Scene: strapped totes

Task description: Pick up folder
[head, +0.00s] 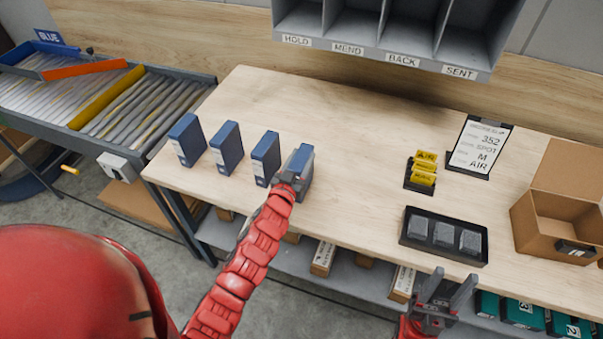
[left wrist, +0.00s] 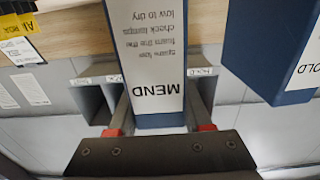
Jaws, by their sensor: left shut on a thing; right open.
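Several blue folders stand upright in a row on the wooden table. My left gripper (head: 293,181) is shut on the rightmost folder (head: 306,160), at its near side. In the left wrist view this folder (left wrist: 149,12) sits between the two fingers, its white label reading MEND upside down. Whether it touches the table is hard to tell. The other folders are the far-left one (head: 187,140), the second (head: 227,147) and the third (head: 265,158). A neighbouring folder (left wrist: 268,45) shows a label ending in OLD. My right gripper (head: 447,292) is open and empty near the table's front edge.
A grey sorter (head: 400,42) labelled HOLD, MEND, BACK and SENT hangs behind the table. To the right are yellow tags (head: 424,168), a black tray (head: 408,240), a sign (head: 480,147) and an open cardboard box (head: 540,222). A file cart (head: 150,95) stands left. The middle tabletop is clear.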

